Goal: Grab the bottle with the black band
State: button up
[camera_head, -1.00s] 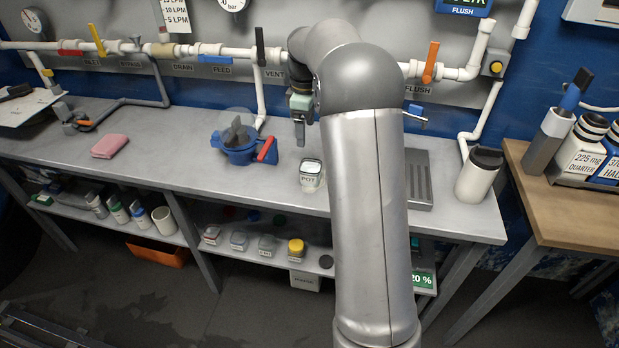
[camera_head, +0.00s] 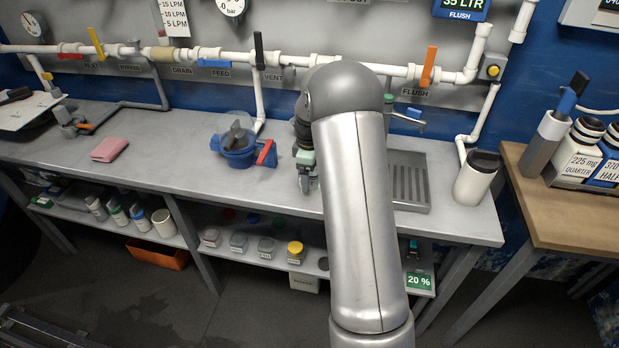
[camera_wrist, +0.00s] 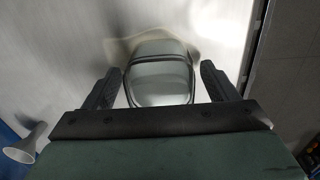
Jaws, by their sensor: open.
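A grey, glassy jar (camera_wrist: 160,78) with a thin dark band across it stands between my fingers in the wrist view. Its label does not show there, and in the head view my arm and gripper hide it. My gripper (camera_wrist: 160,84) is open, with one black finger on each side of the jar and a visible gap on both sides. In the head view my gripper (camera_head: 306,184) is low over the middle of the grey bench (camera_head: 180,165).
A blue pot-like device (camera_head: 236,150) with a red handle stands left of my gripper. A metal drain tray (camera_head: 408,182) and a white cup with a black rim (camera_head: 476,180) are to the right. Several small bottles and jars (camera_head: 239,242) stand on the shelf below.

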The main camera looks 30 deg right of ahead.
jog(key=shift+f, duration=0.25)
jog(key=c, duration=1.1)
jog(key=shift+r, duration=0.1)
